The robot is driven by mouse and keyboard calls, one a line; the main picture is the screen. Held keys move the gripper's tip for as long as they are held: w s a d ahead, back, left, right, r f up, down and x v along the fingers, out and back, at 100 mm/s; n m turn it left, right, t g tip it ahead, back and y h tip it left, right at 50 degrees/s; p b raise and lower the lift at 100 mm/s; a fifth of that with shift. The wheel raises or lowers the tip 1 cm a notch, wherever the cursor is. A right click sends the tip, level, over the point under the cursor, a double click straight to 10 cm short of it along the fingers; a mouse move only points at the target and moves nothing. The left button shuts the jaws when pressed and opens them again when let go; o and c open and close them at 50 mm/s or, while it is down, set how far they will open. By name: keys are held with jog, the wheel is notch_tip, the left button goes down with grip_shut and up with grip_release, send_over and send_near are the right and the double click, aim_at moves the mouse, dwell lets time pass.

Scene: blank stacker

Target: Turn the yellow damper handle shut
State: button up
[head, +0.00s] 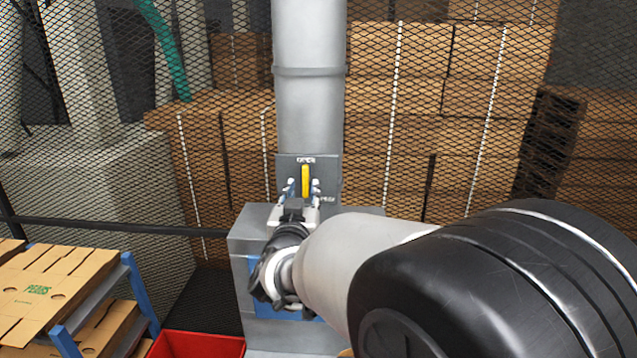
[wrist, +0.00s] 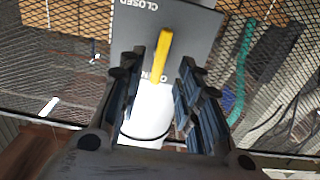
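The yellow damper handle (head: 305,181) stands upright on a grey plate (head: 284,164) on the front of the grey duct. It points toward the "OPEN" label at the top of the plate; another label, partly hidden, is at the plate's lower right. In the wrist view the handle (wrist: 162,55) shows between the fingers, with "CLOSED" lettering at the upper left of the plate (wrist: 200,22). My gripper (head: 303,188) is open, with one finger on each side of the handle. In the wrist view, gaps show between my gripper (wrist: 160,75) and the handle on both sides.
The round grey duct (head: 310,110) rises from a grey machine box (head: 241,245). A wire mesh fence with stacked cardboard (head: 400,120) is behind. A rack with flat cardboard blanks (head: 50,285) stands at the lower left, beside a red bin (head: 195,345).

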aim_at(305, 183)
jog(key=w, duration=0.5)
grip_shut()
dwell(0.3)
